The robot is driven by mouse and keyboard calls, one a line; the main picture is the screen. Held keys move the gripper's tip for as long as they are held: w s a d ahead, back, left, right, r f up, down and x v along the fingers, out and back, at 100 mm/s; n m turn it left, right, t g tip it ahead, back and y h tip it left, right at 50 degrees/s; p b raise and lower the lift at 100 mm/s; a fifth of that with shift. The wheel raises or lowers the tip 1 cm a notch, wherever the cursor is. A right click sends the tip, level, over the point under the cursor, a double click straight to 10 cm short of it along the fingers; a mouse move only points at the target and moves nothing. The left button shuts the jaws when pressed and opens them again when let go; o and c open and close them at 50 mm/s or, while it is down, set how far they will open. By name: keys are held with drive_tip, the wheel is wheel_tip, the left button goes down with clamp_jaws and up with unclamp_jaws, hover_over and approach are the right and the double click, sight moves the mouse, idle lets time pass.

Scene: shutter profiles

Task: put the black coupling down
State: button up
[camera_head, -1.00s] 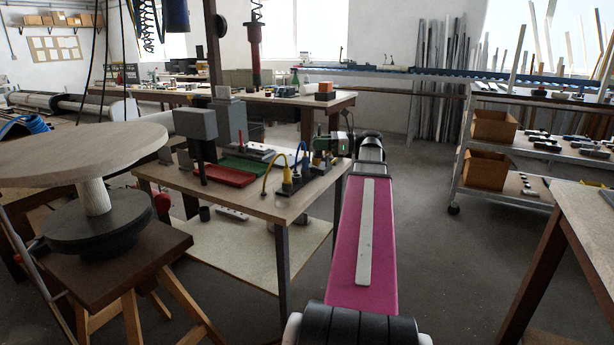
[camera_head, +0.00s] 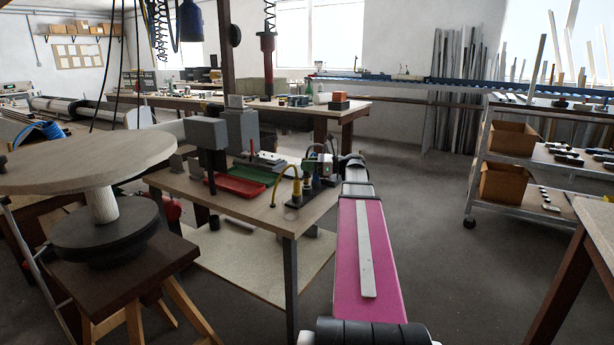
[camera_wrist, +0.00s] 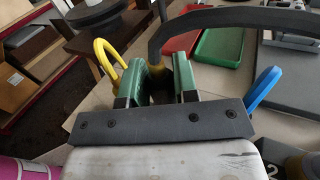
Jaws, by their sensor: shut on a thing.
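My gripper (camera_wrist: 163,82) shows in the wrist view with two green fingers closed around a dark piece, the black coupling (camera_wrist: 160,92). The fingers hide most of the coupling. A thick dark hose (camera_wrist: 220,18) rises from it and arches to the right. In the head view my gripper (camera_head: 319,172) is over the right end of the small table, above or beside the dark hose stand; the coupling is too small to make out there. I cannot tell whether the coupling touches a surface.
A yellow hose loop (camera_wrist: 108,57) stands close left of my fingers, and a blue hose (camera_wrist: 263,88) is to the right. A red tray (camera_head: 236,186) and a green tray (camera_head: 250,173) lie farther left on the small table (camera_head: 262,217). Grey machine blocks stand behind.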

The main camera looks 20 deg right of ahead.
sight(307, 175)
drive_tip(key=shift+f, duration=2)
drive_tip(key=shift+f, duration=0.1)
drive_tip(key=o, duration=1)
drive_tip(key=shift+c, duration=0.2)
drive_tip(key=v, duration=1.2)
drive_tip(key=shift+a, duration=0.15)
